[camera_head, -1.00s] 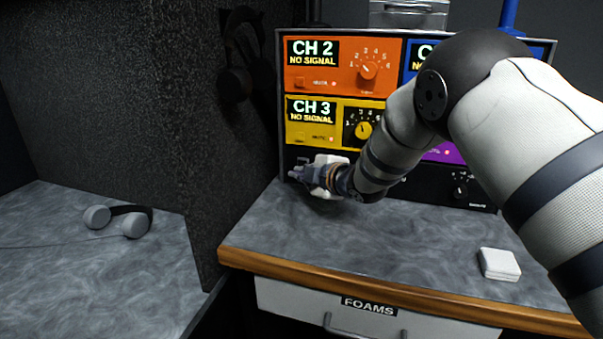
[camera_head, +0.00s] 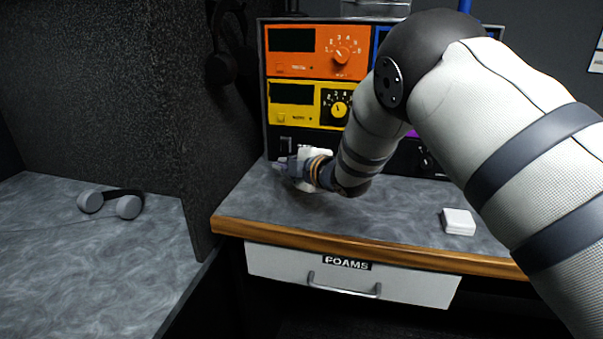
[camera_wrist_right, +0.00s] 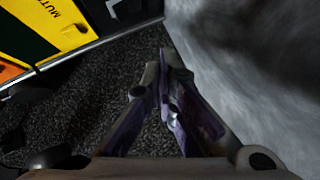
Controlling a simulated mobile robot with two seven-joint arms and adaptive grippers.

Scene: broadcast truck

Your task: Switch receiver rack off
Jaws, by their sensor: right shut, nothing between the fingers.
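The receiver rack (camera_head: 308,139) stands at the back of the desk, with an orange module (camera_head: 290,66) above a yellow module (camera_head: 283,114). Both module displays are dark. My arm hides much of its right side. A dark switch (camera_head: 286,145) shows low on the rack's left, just above my right gripper. My right gripper (camera_head: 283,167) is at the rack's lower left corner, low over the desk, shut and empty. In the right wrist view its fingertips (camera_wrist_right: 170,52) meet beside the rack's lower edge, with the yellow module (camera_wrist_right: 50,22) at upper left. My left gripper is not in view.
A white box (camera_head: 458,222) lies on the desk (camera_head: 350,215) at right. A drawer labelled FOAMS (camera_head: 400,284) is below the wooden edge. A dark partition (camera_head: 130,100) stands left of the rack. Headphones (camera_head: 112,202) lie on the left surface.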

